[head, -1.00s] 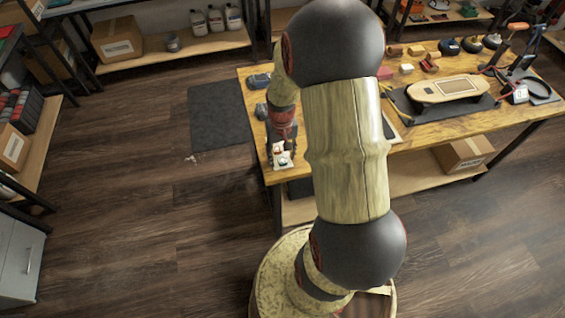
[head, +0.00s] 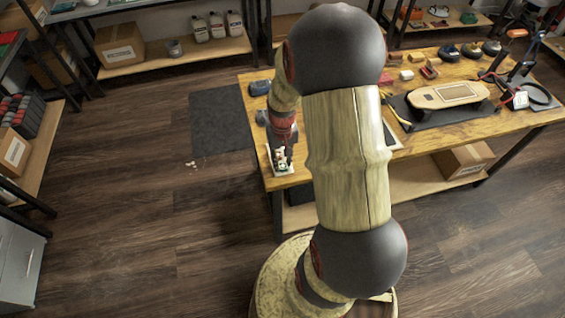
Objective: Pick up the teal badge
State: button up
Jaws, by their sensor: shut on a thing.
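My gripper (head: 281,152) is at the left end of the workbench, low over a small white tray (head: 291,171). It is small in the head view and partly merges with the tray and its contents. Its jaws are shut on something. The teal badge cannot be made out clearly; only small pale and dark greenish bits show around the fingertips. Whether the held thing touches the tray cannot be told.
The wooden workbench (head: 440,135) holds a skateboard-like board (head: 448,95) on a dark mat, small blocks, tape rolls and tools at right. Small pale bits (head: 191,164) lie on the floor. Floor at left is open.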

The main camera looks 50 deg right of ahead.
aim_at(282, 163)
jog(key=shift+r, duration=0.45)
notch_tip(282, 163, up, 2)
jog(key=shift+r+p, duration=0.15)
jog(key=shift+p, duration=0.4)
jog(key=s+d+r+p, duration=0.2)
jog(key=s+r+p, duration=0.7)
jog(key=s+r, duration=0.4)
jog(key=shift+s+d+r, duration=0.15)
jog(key=shift+s+r, duration=0.15)
jog(key=shift+s, duration=0.1)
